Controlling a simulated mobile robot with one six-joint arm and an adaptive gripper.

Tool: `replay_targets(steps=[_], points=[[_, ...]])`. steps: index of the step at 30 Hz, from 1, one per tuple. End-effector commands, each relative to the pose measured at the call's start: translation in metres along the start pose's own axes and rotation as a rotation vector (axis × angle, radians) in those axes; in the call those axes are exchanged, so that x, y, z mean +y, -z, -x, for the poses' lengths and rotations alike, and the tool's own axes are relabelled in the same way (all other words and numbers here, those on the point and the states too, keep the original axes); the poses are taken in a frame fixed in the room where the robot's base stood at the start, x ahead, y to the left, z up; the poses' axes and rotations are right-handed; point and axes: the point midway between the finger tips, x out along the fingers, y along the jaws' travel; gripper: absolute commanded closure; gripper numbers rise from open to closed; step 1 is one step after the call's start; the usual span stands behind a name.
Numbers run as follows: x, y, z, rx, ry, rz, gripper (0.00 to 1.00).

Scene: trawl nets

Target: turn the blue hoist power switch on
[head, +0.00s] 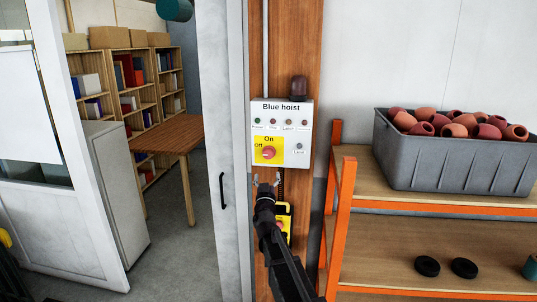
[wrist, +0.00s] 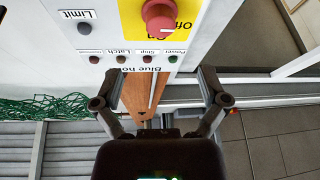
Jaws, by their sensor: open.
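The white Blue hoist panel (head: 304,128) is mounted on a wooden post in the head view. Its red rotary knob (head: 268,152) sits on a yellow plate, with "On" above and "Off" to its left. The knob also shows upside down at the top of the wrist view (wrist: 158,16). My gripper (head: 265,180) is open and empty, just below the panel in the head view. Its spread fingers (wrist: 161,75) show in the wrist view, apart from the knob.
Small labelled indicators line the panel above the knob; a Limit button (wrist: 84,29) is beside it. A yellow-and-black box (head: 284,222) hangs below. An orange shelf (head: 345,215) with a grey crate (head: 440,170) stands right. A door with a handle (head: 222,190) is left.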

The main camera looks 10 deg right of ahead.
Motion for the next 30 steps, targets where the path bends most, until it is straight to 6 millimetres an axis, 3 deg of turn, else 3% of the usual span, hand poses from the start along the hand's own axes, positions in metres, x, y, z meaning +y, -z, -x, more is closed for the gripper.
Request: replay_targets(steps=[18,30], points=[[-0.001,0.001,-0.094,0.000,0.001,0.000,0.07],[-0.001,0.000,-0.112,0.000,0.001,0.001,0.07]])
